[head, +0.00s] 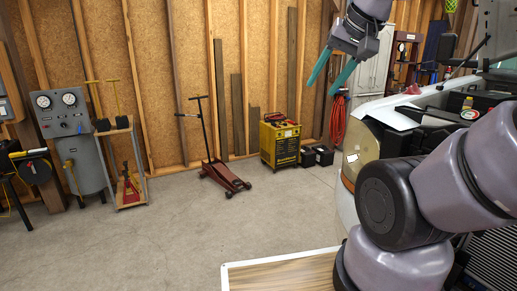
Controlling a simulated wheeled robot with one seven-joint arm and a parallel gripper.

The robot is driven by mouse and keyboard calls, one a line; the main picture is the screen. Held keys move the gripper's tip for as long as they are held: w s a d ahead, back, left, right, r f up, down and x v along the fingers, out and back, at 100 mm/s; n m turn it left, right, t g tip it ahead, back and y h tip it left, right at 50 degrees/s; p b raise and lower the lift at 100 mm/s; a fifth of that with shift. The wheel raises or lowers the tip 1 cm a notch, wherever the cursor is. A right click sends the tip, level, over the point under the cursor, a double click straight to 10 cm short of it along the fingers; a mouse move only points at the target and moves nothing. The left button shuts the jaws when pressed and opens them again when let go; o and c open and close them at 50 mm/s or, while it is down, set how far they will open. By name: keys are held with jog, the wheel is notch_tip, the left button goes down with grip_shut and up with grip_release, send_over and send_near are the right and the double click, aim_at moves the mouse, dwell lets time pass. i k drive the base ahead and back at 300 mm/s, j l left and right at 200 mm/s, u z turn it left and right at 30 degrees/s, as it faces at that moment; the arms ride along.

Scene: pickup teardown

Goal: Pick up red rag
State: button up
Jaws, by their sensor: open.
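A small red crumpled cloth, which looks like the red rag (412,89), lies on the white fender edge of the pickup (392,112) at the right. My gripper (322,88) is raised at the upper middle, left of the rag in the picture. Its two teal fingers point down and stand apart with nothing between them. The gripper does not touch the rag. How far apart they are in depth I cannot tell.
My arm covers much of the pickup's front. The engine bay (470,103) is open, with small items on its edge. A red floor jack (224,176), a yellow machine (280,143) and a cart (124,165) stand along the wall. The concrete floor (190,235) is clear.

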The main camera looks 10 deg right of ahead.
aim_at(415, 89)
jog(key=i, duration=2.1)
jog(key=i+z, duration=0.2)
jog(key=i, duration=0.3)
jog(key=i+j+z, duration=0.15)
jog(key=i, duration=0.3)
jog(key=i+j+z, duration=0.2)
jog(key=i, duration=0.3)
jog(key=z, duration=1.8)
